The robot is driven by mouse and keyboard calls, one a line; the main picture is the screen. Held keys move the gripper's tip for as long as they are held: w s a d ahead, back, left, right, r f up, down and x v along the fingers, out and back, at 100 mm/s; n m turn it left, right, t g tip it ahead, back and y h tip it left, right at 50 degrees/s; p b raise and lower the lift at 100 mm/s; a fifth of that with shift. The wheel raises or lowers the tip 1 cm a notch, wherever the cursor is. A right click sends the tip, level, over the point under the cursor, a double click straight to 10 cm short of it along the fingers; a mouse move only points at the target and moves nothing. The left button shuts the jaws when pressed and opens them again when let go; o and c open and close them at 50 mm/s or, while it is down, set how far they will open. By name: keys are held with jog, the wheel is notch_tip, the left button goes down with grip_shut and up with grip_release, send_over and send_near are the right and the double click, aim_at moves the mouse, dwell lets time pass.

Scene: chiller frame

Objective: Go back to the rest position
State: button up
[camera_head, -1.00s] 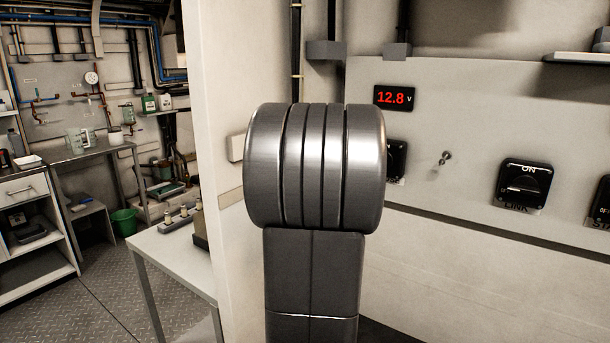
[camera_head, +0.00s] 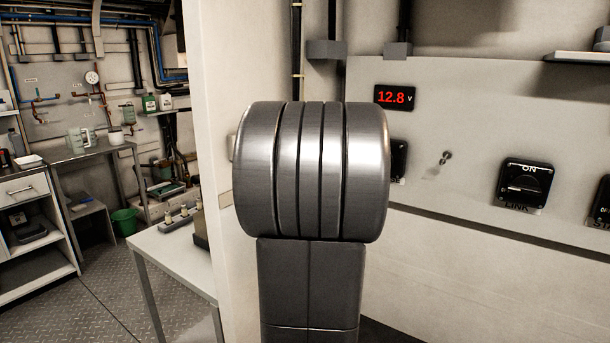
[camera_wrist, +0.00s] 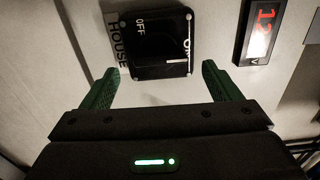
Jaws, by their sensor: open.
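My gripper (camera_wrist: 160,85) shows in the wrist view with its two green fingers spread apart and nothing between them. A black switch labelled HOUSE (camera_wrist: 150,45), with OFF and ON marks, is on the panel just beyond the fingertips. I cannot tell how large the gap to it is. In the head view my grey arm link fills the middle and hides my gripper. Only the right edge of a black switch (camera_head: 399,160) shows beside the arm.
The wall panel (camera_head: 480,250) carries a red 12.8 V display (camera_head: 395,97), a small key-like knob (camera_head: 445,158) and a LINK switch (camera_head: 525,183) marked ON. A white table (camera_head: 175,250) stands left of the partition. Open floor (camera_head: 110,290) lies further left.

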jog(key=v, duration=1)
jog(key=w+d+n+p, duration=0.7)
jog(key=w+n, duration=0.4)
jog(key=n, duration=0.7)
jog(key=shift+w+d, duration=0.2)
jog(key=shift+w, duration=0.2)
